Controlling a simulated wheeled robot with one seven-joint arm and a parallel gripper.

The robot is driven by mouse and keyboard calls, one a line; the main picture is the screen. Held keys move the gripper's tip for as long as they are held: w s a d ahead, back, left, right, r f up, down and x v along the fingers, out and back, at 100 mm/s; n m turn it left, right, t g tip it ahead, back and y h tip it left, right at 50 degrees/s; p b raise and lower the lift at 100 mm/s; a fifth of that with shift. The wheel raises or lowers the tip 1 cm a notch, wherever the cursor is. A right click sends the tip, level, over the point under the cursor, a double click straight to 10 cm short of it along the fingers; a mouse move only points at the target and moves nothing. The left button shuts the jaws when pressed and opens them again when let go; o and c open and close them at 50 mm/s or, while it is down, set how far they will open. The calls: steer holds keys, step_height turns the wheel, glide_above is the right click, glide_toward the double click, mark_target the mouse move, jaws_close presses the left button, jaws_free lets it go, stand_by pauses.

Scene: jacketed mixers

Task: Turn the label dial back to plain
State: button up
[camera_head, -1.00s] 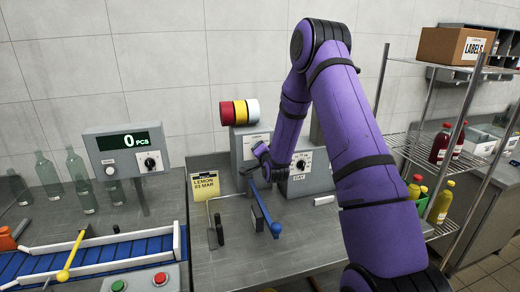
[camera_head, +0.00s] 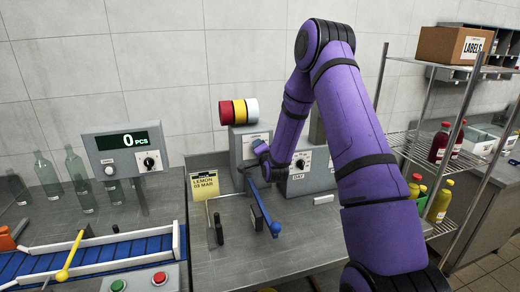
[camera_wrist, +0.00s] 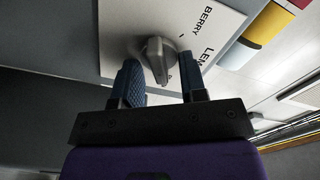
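The label dial (camera_wrist: 158,58) is a grey knob on a white plate (camera_wrist: 120,30) in the wrist view. The plate reads BERRY and a partly cut-off LEM. The word for plain is not in view. My gripper (camera_wrist: 162,88) has its two dark blue fingers apart, one on each side of the knob's lower end, with a gap visible. I cannot tell whether either finger touches it. In the head view my gripper (camera_head: 262,152) is at the front of the grey label machine (camera_head: 238,150) and hides the dial there.
A second dial (camera_head: 300,163), marked DAY, is on the panel right of my gripper. Red, yellow and white rolls (camera_head: 238,111) sit on top. A blue-knobbed lever (camera_head: 275,229) stands in front. A yellow LEMON note (camera_head: 204,185) is at the left.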

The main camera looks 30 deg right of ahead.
steer(key=v, duration=1)
steer(key=shift+s, duration=0.4)
steer(key=shift+a, duration=0.1)
steer(key=shift+r, duration=0.1)
steer(key=s+a+r+n+g+y, duration=0.25)
steer(key=a+r+n, duration=0.2)
steer(key=r, duration=0.35)
steer(key=s+a+r+n+g+y, duration=0.1)
steer(key=s+a+r+n+g, duration=0.3)
steer(key=r, duration=0.4)
steer(key=s+a+r+n+g, duration=0.1)
steer(key=s+a+r+n, duration=0.1)
steer(key=s, duration=0.7)
steer(key=s+a+r+n+g+y, duration=0.1)
steer(key=s+a+r+n+g, duration=0.1)
steer(key=s, duration=0.7)
steer(key=s+a+r+n+g, duration=0.2)
steer(key=s+a+r+n, duration=0.1)
steer(key=s, duration=0.7)
steer(key=shift+a+r, duration=0.5)
steer(key=shift+r, duration=0.25)
